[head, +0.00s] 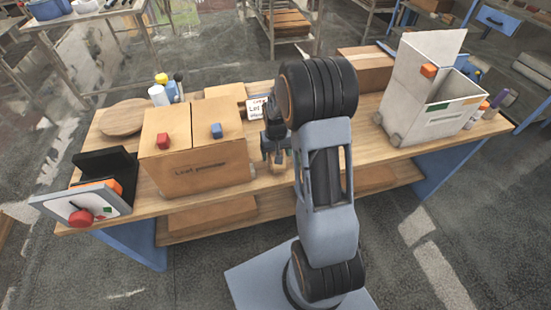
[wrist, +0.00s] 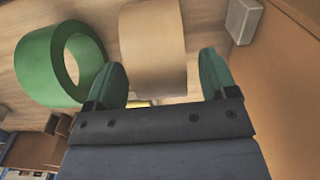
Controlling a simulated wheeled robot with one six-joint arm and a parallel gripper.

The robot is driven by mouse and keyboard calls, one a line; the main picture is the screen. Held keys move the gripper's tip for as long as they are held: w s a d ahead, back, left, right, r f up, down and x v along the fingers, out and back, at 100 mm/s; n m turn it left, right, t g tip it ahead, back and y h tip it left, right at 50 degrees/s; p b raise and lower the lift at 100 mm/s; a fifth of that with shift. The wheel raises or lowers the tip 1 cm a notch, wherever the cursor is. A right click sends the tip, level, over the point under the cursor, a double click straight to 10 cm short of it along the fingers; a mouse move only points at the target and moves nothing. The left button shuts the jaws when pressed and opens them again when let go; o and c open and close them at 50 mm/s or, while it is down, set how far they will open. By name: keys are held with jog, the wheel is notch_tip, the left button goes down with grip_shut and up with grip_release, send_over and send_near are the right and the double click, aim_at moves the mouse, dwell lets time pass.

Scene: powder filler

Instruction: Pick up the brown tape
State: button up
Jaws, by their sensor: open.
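The brown tape (wrist: 153,40) is a tan roll seen side-on in the wrist view, at the top centre. My gripper (wrist: 163,72) is open, with one finger on each side of the lower part of the roll. I cannot tell whether either finger touches it. In the head view my gripper (head: 273,153) hangs low over the table's middle, just right of the large cardboard box. A small tan patch beneath it may be the tape, mostly hidden by the gripper and arm.
A green tape ring (wrist: 60,62) lies left of the brown roll. A large cardboard box (head: 205,165) stands left of my gripper, with a red and a blue block on top. Clear wood (head: 375,140) lies right of my arm.

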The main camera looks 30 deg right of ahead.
jog(key=shift+f, duration=0.55)
jog(key=shift+c, duration=0.3)
jog(key=c, duration=1)
jog(key=shift+r, duration=0.1)
